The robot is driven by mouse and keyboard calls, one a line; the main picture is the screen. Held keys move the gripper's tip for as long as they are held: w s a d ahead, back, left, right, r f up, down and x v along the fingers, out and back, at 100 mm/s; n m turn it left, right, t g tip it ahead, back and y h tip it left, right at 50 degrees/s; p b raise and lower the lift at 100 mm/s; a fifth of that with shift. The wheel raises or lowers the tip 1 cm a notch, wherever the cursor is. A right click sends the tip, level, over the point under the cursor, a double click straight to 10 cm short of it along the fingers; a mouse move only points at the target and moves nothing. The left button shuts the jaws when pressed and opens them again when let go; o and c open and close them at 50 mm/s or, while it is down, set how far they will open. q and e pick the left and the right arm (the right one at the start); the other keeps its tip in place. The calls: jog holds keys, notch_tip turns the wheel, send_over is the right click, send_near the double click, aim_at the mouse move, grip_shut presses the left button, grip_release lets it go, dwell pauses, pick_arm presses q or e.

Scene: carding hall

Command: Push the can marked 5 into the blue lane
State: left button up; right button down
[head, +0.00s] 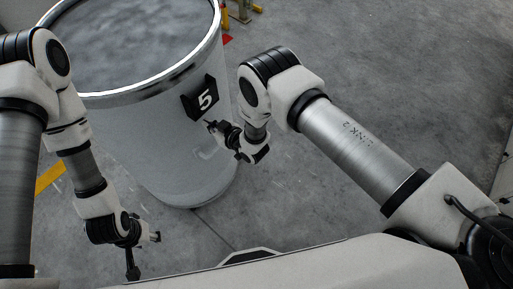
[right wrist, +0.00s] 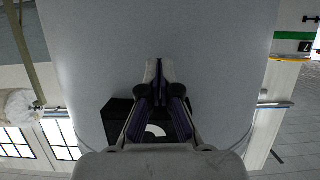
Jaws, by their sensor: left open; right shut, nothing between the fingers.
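The can marked 5 (head: 165,140) is a large, pale, round can with a shiny metal rim and grey fluffy filling. It stands upright on the floor at upper left in the head view. Its black plate with a white 5 (head: 201,98) faces my right arm. My right gripper (head: 211,126) is shut and empty, close to the can wall just below the plate; I cannot tell if it touches. In the right wrist view the can wall (right wrist: 210,50) fills the middle, behind the shut fingers (right wrist: 158,72). My left gripper (head: 146,256) is open, low and in front of the can. No blue lane shows.
Grey concrete floor (head: 330,195) lies clear right of the can. A yellow floor line (head: 50,176) shows at left. Yellow posts (head: 225,15) and a red floor patch (head: 227,39) are behind the can. Windows (right wrist: 30,143) show in the right wrist view.

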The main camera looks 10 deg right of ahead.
jog(key=shift+w+f, duration=0.15)
jog(key=shift+w, duration=0.45)
jog(key=shift+s+a+r, duration=0.1)
jog(key=shift+s+r, duration=0.2)
jog(key=shift+r, duration=0.05)
pick_arm(q)
jog(key=r+p, duration=0.3)
jog(key=shift+w+r, duration=0.25)
jog(key=shift+w, duration=0.1)
pick_arm(e)
jog(key=w+a, duration=0.7)
jog(key=w, duration=0.2)
jog(key=shift+w+a+f, duration=0.15)
jog(key=shift+a+f, duration=0.05)
jog(key=shift+a, duration=0.15)
jog(key=shift+d+r, duration=0.1)
